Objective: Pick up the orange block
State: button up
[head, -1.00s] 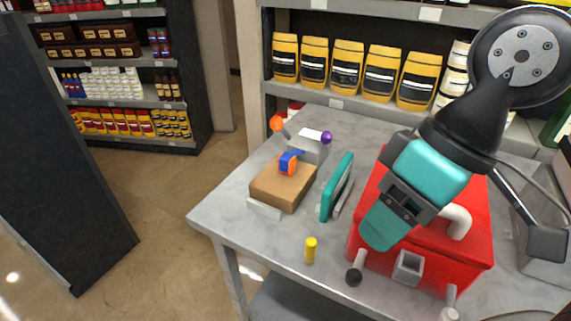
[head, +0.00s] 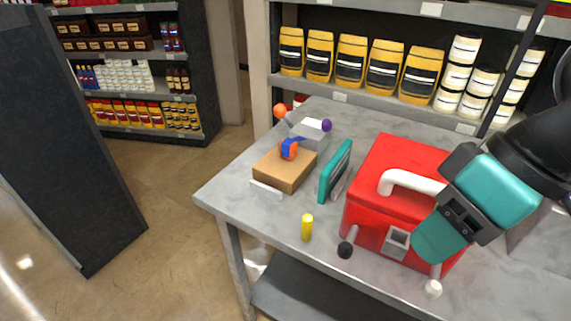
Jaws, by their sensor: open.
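A small orange block (head: 289,149) with a blue band or clip over it sits on top of a brown box (head: 276,174), on the left part of the grey table. I cannot tell exactly how the blue part is joined to it. My arm comes in from the right edge, its teal and dark links in front of the red case and well to the right of the block. No jaws that I can make out show in the head view, and nothing touches the block.
A teal upright panel (head: 336,172) stands right of the brown box. A red case (head: 386,185) with a white handle is farther right. A yellow cylinder (head: 307,228) stands near the table (head: 229,195) front edge. An orange ball (head: 279,111) and purple ball (head: 326,125) are behind.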

aim_at(288, 148)
jog(key=k, duration=0.4)
jog(key=u, duration=0.85)
jog(key=i, duration=1)
jog(key=z, duration=0.05)
